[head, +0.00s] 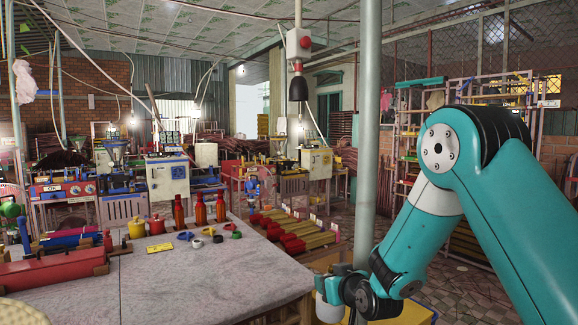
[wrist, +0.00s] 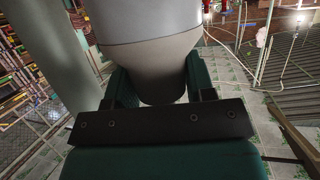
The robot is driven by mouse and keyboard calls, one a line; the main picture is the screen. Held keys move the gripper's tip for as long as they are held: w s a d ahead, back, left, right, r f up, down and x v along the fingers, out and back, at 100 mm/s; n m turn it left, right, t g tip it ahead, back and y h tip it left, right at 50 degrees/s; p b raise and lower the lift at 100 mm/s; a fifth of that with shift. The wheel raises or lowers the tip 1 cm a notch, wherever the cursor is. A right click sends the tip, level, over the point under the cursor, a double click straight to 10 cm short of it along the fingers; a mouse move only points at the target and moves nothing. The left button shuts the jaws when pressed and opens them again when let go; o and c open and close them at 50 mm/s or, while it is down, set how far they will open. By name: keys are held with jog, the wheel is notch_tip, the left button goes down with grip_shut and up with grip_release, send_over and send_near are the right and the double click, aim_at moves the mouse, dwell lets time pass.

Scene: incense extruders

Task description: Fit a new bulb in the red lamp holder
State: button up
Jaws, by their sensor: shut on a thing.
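My gripper (wrist: 158,88) is shut on a pale grey-white, rounded object, which looks like the bulb (wrist: 160,62); its far end is cut off by the frame. In the head view, my gripper (head: 340,286) is low at the bottom, just right of the table, and a whitish part of the bulb (head: 328,309) shows beside it. My gripper is well below and apart from these.
A vertical grey post (head: 367,130) stands between the hanging fitting and my arm. Machines and racks stand behind.

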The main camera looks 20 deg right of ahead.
jog(key=a+r+n+g+y+p, duration=0.1)
jog(key=r+p, duration=0.5)
jog(key=r, duration=0.6)
jog(key=w+a+r+n+y+p, duration=0.1)
jog(key=a+r+n+y+p, duration=0.2)
jog(key=r+p, duration=0.3)
jog(key=w+a+r+n+g+y+p, duration=0.1)
jog(key=a+r+p, duration=0.3)
jog(key=r, duration=1.3)
jog(key=shift+w+r+n+g+y+p, duration=0.2)
jog(key=shift+r+n+g+y+p, duration=0.25)
jog(key=shift+y+p, duration=0.45)
jog(key=shift+b, duration=0.45)
jog(key=shift+b, duration=1.1)
